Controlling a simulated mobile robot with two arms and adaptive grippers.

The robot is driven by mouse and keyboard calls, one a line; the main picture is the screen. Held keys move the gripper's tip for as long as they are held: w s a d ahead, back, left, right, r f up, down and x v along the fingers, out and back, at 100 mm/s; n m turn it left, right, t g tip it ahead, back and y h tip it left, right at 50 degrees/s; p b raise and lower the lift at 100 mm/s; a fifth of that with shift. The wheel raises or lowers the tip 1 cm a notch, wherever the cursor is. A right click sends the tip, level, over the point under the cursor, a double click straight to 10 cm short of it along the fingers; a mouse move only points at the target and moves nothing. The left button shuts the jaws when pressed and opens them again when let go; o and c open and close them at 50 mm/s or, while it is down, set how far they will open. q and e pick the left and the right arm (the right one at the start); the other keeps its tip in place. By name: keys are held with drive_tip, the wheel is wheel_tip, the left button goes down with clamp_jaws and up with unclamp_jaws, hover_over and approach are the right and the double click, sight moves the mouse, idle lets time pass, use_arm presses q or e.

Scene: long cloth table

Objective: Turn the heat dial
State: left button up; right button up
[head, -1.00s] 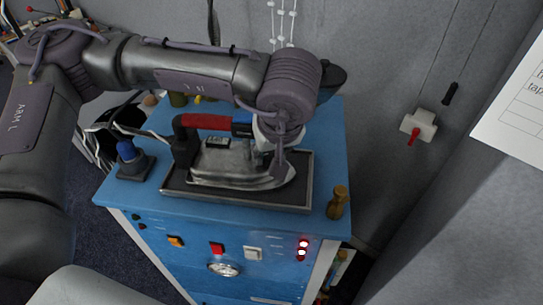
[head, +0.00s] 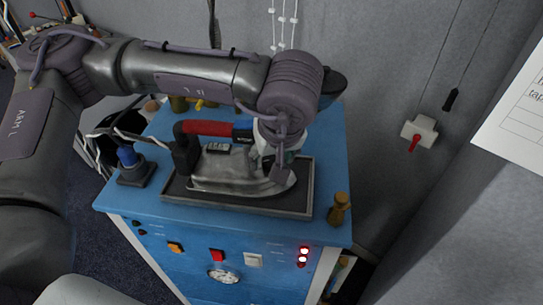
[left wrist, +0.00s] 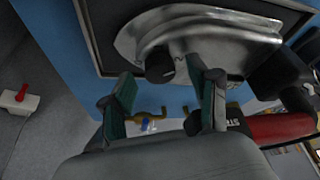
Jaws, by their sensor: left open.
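The iron (head: 235,178) is metal with a red and black handle. It lies in a dark, framed tray (head: 306,193) on the blue cabinet. In the left wrist view, the heat dial (left wrist: 160,66) is a dark round knob beside the iron's silver body (left wrist: 215,38). My left gripper (head: 281,166) is over the right part of the iron. In the left wrist view its two green-padded fingers (left wrist: 161,75) are apart, with the dial between their tips. I cannot tell whether they touch it. The arm hides the dial in the head view. My right gripper is out of view.
The blue cabinet (head: 180,215) has switches, red lamps and a gauge on its front. A blue-topped knob (head: 129,157) stands at left and a small brass piece (head: 339,208) at the right edge. A wall switch box (head: 419,131) hangs at right.

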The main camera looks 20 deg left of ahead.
use_arm(q)
drive_tip(key=v, duration=1.1)
drive_tip(key=shift+r, duration=0.15)
drive_tip(key=w+d+r+n+g+y+p, duration=0.15)
drive_tip(key=w+n+g+p, duration=0.6)
drive_tip(key=n, duration=1.05)
drive_tip(key=shift+t, duration=0.65)
drive_tip(key=p+x, duration=0.2)
drive_tip(key=x, duration=0.2)
drive_tip(key=p+x, duration=0.3)
drive_tip(key=x, duration=0.1)
drive_tip(key=p+x, duration=0.2)
drive_tip(key=x, duration=0.2)
drive_tip(key=shift+d+f+p, duration=0.25)
drive_tip(key=shift+f+p, duration=0.05)
drive_tip(key=shift+f, duration=0.05)
drive_tip(key=shift+a+f, duration=0.1)
drive_tip(key=shift+f, duration=0.4)
